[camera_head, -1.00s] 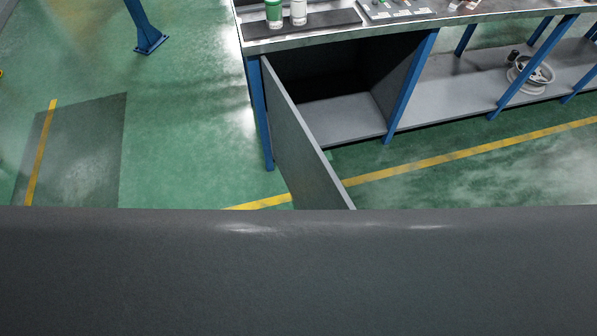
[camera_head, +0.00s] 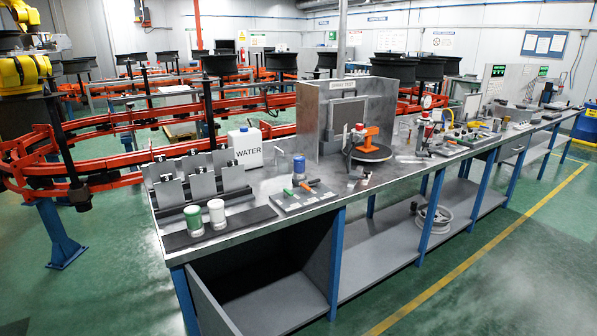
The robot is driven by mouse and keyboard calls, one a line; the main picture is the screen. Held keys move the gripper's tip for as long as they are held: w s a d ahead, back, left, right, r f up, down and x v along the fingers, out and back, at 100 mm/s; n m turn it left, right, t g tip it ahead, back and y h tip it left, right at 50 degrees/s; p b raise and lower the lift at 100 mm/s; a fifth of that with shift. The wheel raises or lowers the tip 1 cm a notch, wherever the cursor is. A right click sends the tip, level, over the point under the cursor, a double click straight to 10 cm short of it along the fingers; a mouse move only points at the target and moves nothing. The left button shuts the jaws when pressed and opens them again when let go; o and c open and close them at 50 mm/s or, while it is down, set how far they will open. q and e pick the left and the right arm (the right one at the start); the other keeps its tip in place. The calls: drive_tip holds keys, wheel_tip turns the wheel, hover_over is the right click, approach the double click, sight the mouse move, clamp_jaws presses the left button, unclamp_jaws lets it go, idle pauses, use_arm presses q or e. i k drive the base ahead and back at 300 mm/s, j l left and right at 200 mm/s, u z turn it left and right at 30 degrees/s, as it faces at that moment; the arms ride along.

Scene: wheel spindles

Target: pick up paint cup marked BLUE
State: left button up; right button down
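A small blue cup (camera_head: 299,168) stands at the back edge of a grey tool board on the workbench; no marking on it is readable. Neither of my grippers is in view.
A white WATER jug (camera_head: 246,147) and grey upright panels (camera_head: 200,187) stand behind the cups. A metal booth (camera_head: 315,120) and an orange-armed turntable (camera_head: 371,152) stand farther right. The cabinet door (camera_head: 211,305) hangs open below. Green floor at right is clear.

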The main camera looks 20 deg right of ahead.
sight(300, 162)
drive_tip(key=k+l, duration=0.1)
drive_tip(key=l, duration=0.65)
drive_tip(key=k+l+z, duration=0.1)
drive_tip(key=l, duration=0.7)
drive_tip(key=i+l, duration=0.15)
drive_tip(key=l, duration=0.15)
drive_tip(key=i+l+z, duration=0.1)
drive_tip(key=l, duration=0.2)
drive_tip(key=i+l, duration=0.15)
drive_tip(key=l, duration=0.15)
drive_tip(key=i+z, duration=0.25)
drive_tip(key=i, duration=1)
drive_tip(key=i+j, duration=0.3)
drive_tip(key=i, duration=0.2)
drive_tip(key=i+j+z, duration=0.1)
drive_tip(key=i+j, duration=0.2)
drive_tip(key=i, duration=0.15)
